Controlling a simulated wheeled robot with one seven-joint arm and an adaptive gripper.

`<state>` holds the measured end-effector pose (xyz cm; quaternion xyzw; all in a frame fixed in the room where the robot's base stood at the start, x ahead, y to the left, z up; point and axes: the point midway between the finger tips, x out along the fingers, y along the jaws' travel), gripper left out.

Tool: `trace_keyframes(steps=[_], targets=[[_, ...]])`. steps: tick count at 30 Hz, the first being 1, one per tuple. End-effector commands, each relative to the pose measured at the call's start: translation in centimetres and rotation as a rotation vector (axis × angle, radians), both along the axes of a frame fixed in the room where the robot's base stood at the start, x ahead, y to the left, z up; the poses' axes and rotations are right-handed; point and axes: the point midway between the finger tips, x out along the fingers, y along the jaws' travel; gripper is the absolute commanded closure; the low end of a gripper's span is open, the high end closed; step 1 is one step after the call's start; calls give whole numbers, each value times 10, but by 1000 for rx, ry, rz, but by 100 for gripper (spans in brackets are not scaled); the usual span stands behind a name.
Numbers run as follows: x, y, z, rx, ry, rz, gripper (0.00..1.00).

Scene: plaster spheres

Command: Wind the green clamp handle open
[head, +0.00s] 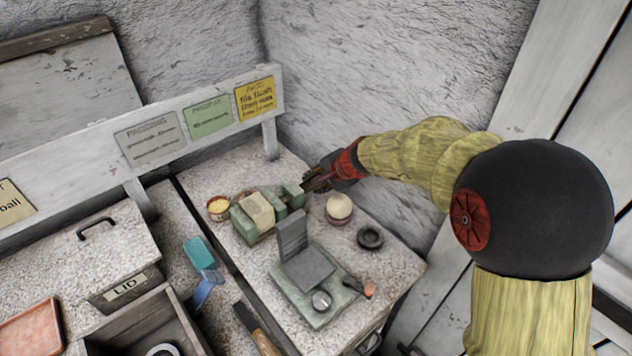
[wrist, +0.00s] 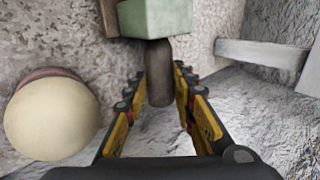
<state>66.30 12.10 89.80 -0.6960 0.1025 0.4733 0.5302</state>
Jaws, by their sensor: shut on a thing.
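The green clamp (head: 245,225) stands on the pale worktop near the back board, with a beige block (head: 258,208) between its green jaws. In the wrist view its green end block (wrist: 158,18) is at the top, and the dark brown-grey handle (wrist: 158,75) sticks out of it towards me. My gripper (head: 312,182) reaches in from the right at the clamp's right end. In the wrist view my gripper's fingers (wrist: 160,98) lie on both sides of the handle and are shut on it. In the head view the fingers mostly hide the handle.
A cream ball (head: 339,206) sits close beside my gripper; it also shows in the wrist view (wrist: 50,118). A dark ring (head: 370,237) and a green-based stand (head: 318,312) are in front. A yellow-topped tub (head: 219,207) is left of the clamp. A rough wall stands behind.

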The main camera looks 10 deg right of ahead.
Motion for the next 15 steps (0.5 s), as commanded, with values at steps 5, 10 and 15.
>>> trace_keyframes(steps=[5,10,15], targets=[[0,0,0,1,2,0,71],[0,0,0,1,2,0,62],[0,0,0,0,1,1,55]])
